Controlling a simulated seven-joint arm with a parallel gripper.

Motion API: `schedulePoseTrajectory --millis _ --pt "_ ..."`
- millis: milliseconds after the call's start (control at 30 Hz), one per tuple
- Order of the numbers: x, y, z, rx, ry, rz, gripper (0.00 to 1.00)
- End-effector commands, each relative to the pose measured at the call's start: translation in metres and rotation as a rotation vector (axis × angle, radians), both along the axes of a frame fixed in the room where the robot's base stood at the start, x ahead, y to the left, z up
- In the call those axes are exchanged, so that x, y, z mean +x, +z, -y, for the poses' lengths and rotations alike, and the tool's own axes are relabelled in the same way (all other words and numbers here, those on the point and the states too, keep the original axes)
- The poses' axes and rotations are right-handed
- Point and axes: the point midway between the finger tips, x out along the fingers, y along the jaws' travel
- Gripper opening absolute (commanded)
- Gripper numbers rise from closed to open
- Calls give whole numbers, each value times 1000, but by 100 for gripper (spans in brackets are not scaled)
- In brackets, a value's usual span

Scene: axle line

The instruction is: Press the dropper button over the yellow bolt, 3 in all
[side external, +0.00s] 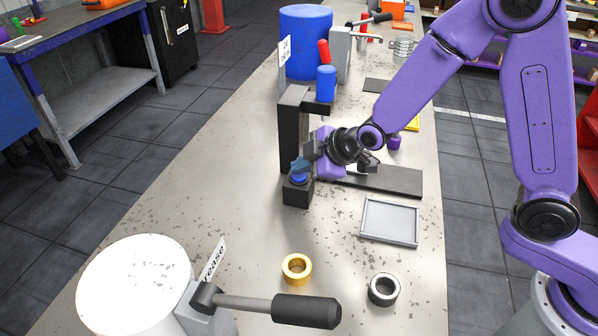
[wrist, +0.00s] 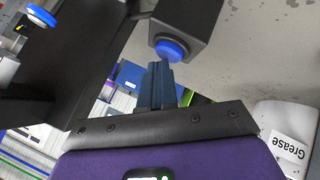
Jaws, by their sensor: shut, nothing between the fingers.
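The dropper stand (side external: 292,130) is a black column with a blue cylinder (side external: 326,84) at its top. Its blue button (side external: 299,178) sits on a small black box (side external: 298,194) at the foot; the button also shows in the wrist view (wrist: 171,49). My gripper (side external: 302,164) is shut and empty, its tips right at the button, just above it in the side view. In the wrist view the tips (wrist: 161,67) overlap the button's edge; I cannot tell whether they touch it. I cannot make out the yellow bolt; my gripper and wrist cover that area in the side view.
A dark flat strip (side external: 388,180) runs right from the stand. A grey tray (side external: 390,222), a gold ring (side external: 297,268) and a dark ring (side external: 384,289) lie nearer. A white grease drum (side external: 135,285) and a black-handled lever (side external: 306,310) stand in front. A large blue drum (side external: 305,42) is behind.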

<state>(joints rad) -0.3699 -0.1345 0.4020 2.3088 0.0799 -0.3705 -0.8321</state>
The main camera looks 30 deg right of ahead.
Motion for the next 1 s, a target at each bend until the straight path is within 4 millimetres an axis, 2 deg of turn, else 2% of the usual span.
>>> schedulePoseTrajectory --millis 1000 --pt "0 25 0 1 0 3 0"
